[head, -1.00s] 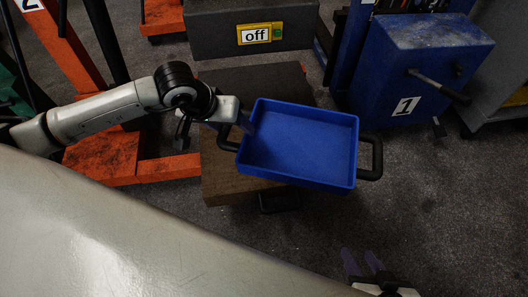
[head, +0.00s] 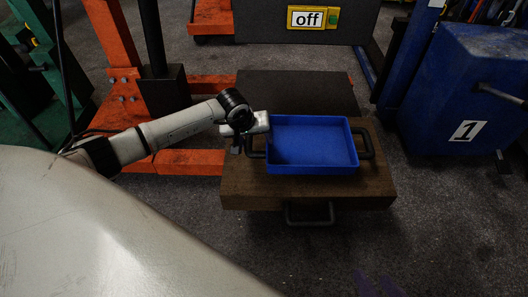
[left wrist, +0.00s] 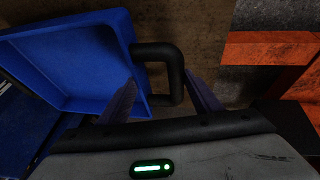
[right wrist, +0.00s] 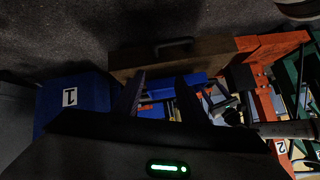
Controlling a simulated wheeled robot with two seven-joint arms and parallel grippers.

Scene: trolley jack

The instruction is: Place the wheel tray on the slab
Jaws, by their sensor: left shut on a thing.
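The blue wheel tray (head: 315,150) has a black handle at each end and looks empty. It is level over the brown slab (head: 372,192), inside its edges; I cannot tell for sure whether it touches the slab. My left gripper (head: 264,132) is shut on the tray's left handle. In the left wrist view the handle (left wrist: 172,52) lies between the fingers. My right gripper (right wrist: 160,95) is open and empty; in the head view only its dim fingertips (head: 377,286) show at the bottom edge.
A black loop handle (head: 310,214) sticks out of the slab's front. A dark plate (head: 297,88) lies behind the slab. An orange frame (head: 125,95) stands at left, a blue cabinet marked 1 (head: 462,90) at right. An "off" sign (head: 313,18) is at the back. The floor in front is clear.

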